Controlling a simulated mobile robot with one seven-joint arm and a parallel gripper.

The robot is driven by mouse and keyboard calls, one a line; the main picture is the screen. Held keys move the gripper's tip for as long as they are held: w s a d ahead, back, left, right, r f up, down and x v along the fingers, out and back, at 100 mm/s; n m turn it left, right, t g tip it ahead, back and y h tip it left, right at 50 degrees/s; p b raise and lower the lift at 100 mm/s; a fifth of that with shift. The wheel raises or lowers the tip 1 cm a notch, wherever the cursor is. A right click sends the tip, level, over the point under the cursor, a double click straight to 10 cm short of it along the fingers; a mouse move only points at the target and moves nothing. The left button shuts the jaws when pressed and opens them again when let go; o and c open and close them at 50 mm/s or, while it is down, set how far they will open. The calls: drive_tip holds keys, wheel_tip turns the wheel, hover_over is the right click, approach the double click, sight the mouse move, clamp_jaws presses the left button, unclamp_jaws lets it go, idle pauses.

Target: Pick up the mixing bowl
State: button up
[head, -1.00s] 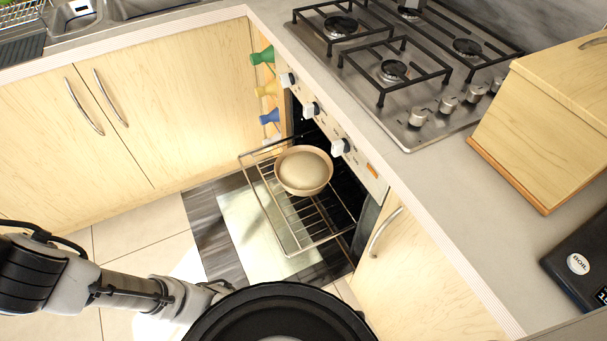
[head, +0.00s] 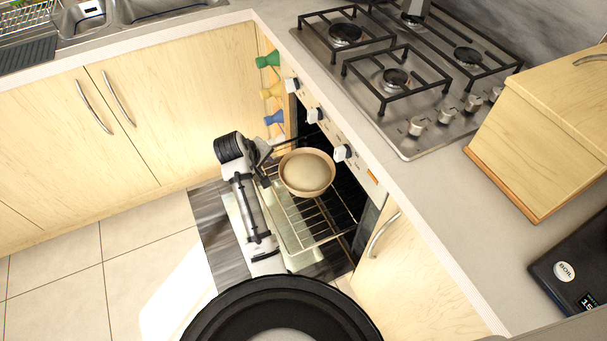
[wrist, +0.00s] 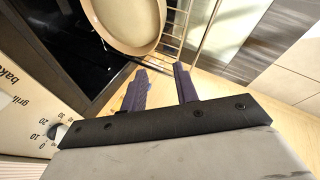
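The mixing bowl (head: 306,173) is round and beige with a pale inside. It sits on the pulled-out wire oven rack (head: 318,228) in the head view. In the wrist view the bowl (wrist: 125,22) is cut off by the top edge. My gripper (wrist: 160,70) is open, its two dark fingers apart with nothing between them. The fingertips point towards the near side of the bowl's rim and appear just short of it. In the head view my gripper is beside the bowl's upper left, its fingers small and partly hidden.
The oven front with white knobs (head: 314,115) stands close behind the bowl. The lowered oven door (head: 222,240) lies under the rack. The counter holds a gas hob (head: 400,130) and a wooden box (head: 540,140). Floor to the left is clear.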

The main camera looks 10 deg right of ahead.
drive_tip(key=shift+w+d+f+g+h+p, duration=0.1)
drive_tip(key=shift+d+f+g+p, duration=0.2)
drive_tip(key=shift+d+f, duration=1.65)
drive_tip(key=shift+w+d+f+g+h+p, duration=0.15)
drive_tip(key=shift+d+f+g, duration=0.35)
drive_tip(key=shift+f, duration=2.6)
drive_tip(key=shift+w+d+f+g+h+p, duration=0.1)
drive_tip(key=shift+d+f+g+p, duration=0.15)
drive_tip(key=shift+d+f, duration=1.75)
drive_tip(key=shift+a+f, duration=0.55)
drive_tip(key=shift+a, duration=0.05)
clamp_jaws()
drive_tip(key=shift+r, duration=0.1)
